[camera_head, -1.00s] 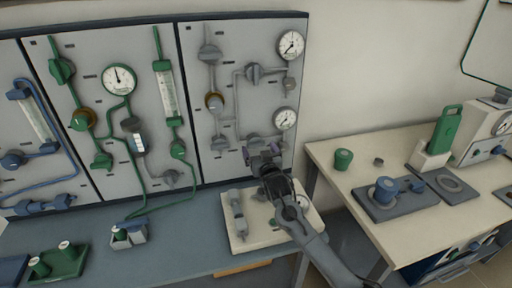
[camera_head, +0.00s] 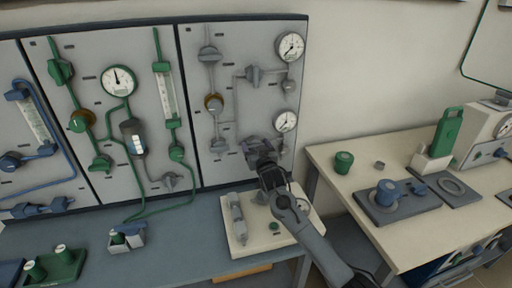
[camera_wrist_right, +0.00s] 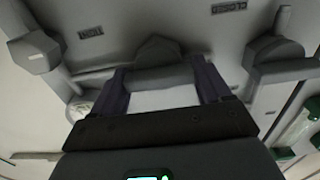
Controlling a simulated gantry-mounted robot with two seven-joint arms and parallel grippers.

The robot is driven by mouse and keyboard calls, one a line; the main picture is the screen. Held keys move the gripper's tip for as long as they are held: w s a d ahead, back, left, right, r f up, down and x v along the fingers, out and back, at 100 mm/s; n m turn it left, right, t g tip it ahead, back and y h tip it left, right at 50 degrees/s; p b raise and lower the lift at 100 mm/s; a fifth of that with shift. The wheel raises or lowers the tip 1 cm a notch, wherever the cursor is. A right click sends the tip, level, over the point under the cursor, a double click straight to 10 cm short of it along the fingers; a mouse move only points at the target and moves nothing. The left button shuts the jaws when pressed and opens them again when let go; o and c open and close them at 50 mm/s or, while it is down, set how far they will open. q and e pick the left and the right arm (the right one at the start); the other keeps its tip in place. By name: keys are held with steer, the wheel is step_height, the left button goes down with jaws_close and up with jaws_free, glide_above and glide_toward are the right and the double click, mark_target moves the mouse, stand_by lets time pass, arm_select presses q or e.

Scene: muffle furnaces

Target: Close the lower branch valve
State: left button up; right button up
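The lower branch valve (camera_head: 262,144) is a grey valve low on the right-hand panel, below the lower gauge; my gripper partly hides it in the head view. In the right wrist view its grey handle (camera_wrist_right: 158,76) lies crosswise between my fingers. My right gripper (camera_head: 262,150) is at the valve, and in the wrist view its dark purple fingers (camera_wrist_right: 162,88) stand wide apart, one at each end of the handle. Whether the fingers press on the handle is not clear. My left gripper is not in view.
The upper branch valve (camera_head: 254,75) and two gauges (camera_head: 291,46) are on the same panel. A pale board (camera_head: 265,241) with a grey fitting lies on the bench below. A side table (camera_head: 325,160) stands at right.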

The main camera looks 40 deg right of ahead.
steer(key=c, duration=0.3)
steer(key=shift+r+n+p, duration=0.2)
steer(key=shift+n+p, duration=0.4)
steer(key=shift+p, duration=0.6)
steer(key=n+p, duration=0.4)
steer(key=p, duration=0.1)
steer(key=shift+a, duration=0.1)
steer(key=n+p, duration=0.2)
steer(key=n, duration=0.1)
steer(key=shift+f+n+p, duration=0.1)
steer(key=shift+n+p, duration=0.3)
steer(key=n+p, duration=0.1)
steer(key=n, duration=0.1)
steer(key=n+p, duration=0.1)
steer(key=n, duration=0.1)
steer(key=shift+w+a+f+n+p, duration=0.1)
steer(key=shift+f+n+p, duration=0.05)
steer(key=shift+n+p, duration=0.15)
steer(key=shift+f+n+p, duration=0.15)
steer(key=shift+n+p, duration=0.25)
steer(key=shift+n, duration=0.65)
steer(key=shift+f+n+p, duration=0.1)
steer(key=shift+n+p, duration=0.3)
steer(key=shift+n, duration=0.65)
